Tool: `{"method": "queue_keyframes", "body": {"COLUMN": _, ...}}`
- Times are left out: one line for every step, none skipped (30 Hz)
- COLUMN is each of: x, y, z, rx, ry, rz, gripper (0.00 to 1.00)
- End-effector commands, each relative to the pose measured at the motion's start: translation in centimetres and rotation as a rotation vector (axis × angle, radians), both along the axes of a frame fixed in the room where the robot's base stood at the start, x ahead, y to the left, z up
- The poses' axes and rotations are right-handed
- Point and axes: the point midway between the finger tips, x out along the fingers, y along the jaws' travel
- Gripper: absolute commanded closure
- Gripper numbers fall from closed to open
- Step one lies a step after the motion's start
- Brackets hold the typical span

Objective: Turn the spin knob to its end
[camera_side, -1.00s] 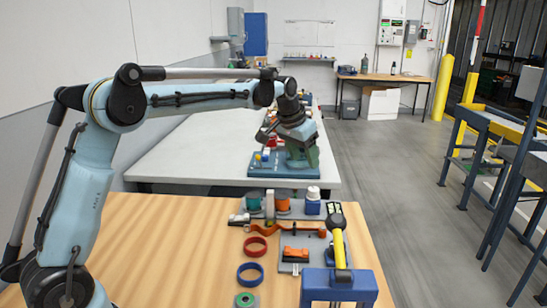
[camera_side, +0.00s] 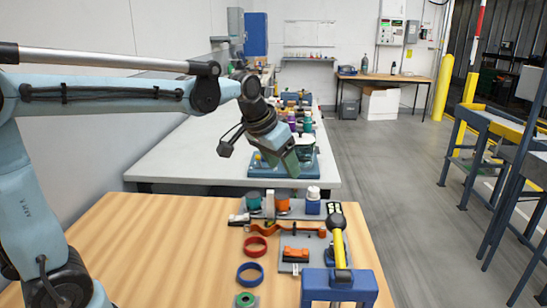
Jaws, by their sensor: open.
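My gripper (camera_side: 291,167) hangs from the dark wrist and points down and to the right, over a blue board (camera_side: 256,171) near the front edge of the pale bench. Its fingers look greenish, and the gap between them is too small to see clearly. I cannot pick out the spin knob for certain. A small yellow part shows on the board left of my gripper, and a pale rounded part shows just right of it. My gripper hides the board's middle. I cannot tell whether it touches anything.
Several coloured jars and fixtures stand behind the board on the pale bench (camera_side: 180,158). A wooden table (camera_side: 150,230) in front holds a red ring (camera_side: 255,247), a blue ring (camera_side: 250,274), a hammer (camera_side: 339,245) and a blue stand (camera_side: 340,288).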

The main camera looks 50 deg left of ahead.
Motion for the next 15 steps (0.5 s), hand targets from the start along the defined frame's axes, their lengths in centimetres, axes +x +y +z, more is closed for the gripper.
{"method": "queue_keyframes", "body": {"x": -0.8, "y": -0.2, "z": -0.1, "rx": 0.000, "ry": -0.005, "rz": 0.000, "gripper": 0.40}}
{"method": "queue_keyframes", "body": {"x": -1.2, "y": -0.3, "z": -0.1, "rx": 0.000, "ry": -0.009, "rz": 0.000, "gripper": 0.40}}
{"method": "queue_keyframes", "body": {"x": -1.7, "y": -0.4, "z": -0.2, "rx": 0.000, "ry": -0.013, "rz": 0.000, "gripper": 0.40}}
{"method": "queue_keyframes", "body": {"x": -2.1, "y": -0.5, "z": -0.3, "rx": 0.000, "ry": -0.017, "rz": 0.000, "gripper": 0.40}}
{"method": "queue_keyframes", "body": {"x": -2.4, "y": -0.6, "z": -0.3, "rx": 0.000, "ry": -0.020, "rz": 0.000, "gripper": 0.40}}
{"method": "queue_keyframes", "body": {"x": -3.0, "y": -0.8, "z": -0.5, "rx": 0.001, "ry": -0.023, "rz": -0.001, "gripper": 0.40}}
{"method": "queue_keyframes", "body": {"x": -3.4, "y": -0.9, "z": -0.6, "rx": 0.001, "ry": -0.026, "rz": -0.001, "gripper": 0.40}}
{"method": "queue_keyframes", "body": {"x": -3.7, "y": -1.0, "z": -0.7, "rx": 0.001, "ry": -0.029, "rz": -0.001, "gripper": 0.40}}
{"method": "queue_keyframes", "body": {"x": -4.2, "y": -1.1, "z": -0.8, "rx": 0.001, "ry": -0.033, "rz": -0.001, "gripper": 0.40}}
{"method": "queue_keyframes", "body": {"x": -4.6, "y": -1.2, "z": -0.9, "rx": 0.001, "ry": -0.037, "rz": -0.002, "gripper": 0.40}}
{"method": "queue_keyframes", "body": {"x": -5.0, "y": -1.3, "z": -1.0, "rx": 0.001, "ry": -0.040, "rz": -0.001, "gripper": 0.40}}
{"method": "queue_keyframes", "body": {"x": -5.5, "y": -1.4, "z": -1.2, "rx": 0.001, "ry": -0.044, "rz": -0.001, "gripper": 0.40}}
{"method": "queue_keyframes", "body": {"x": -5.9, "y": -1.5, "z": -1.3, "rx": 0.001, "ry": -0.048, "rz": -0.001, "gripper": 0.40}}
{"method": "queue_keyframes", "body": {"x": -6.3, "y": -1.6, "z": -1.5, "rx": 0.001, "ry": -0.051, "rz": -0.001, "gripper": 0.40}}
{"method": "queue_keyframes", "body": {"x": -6.8, "y": -1.7, "z": -1.7, "rx": -0.001, "ry": -0.055, "rz": -0.001, "gripper": 0.40}}
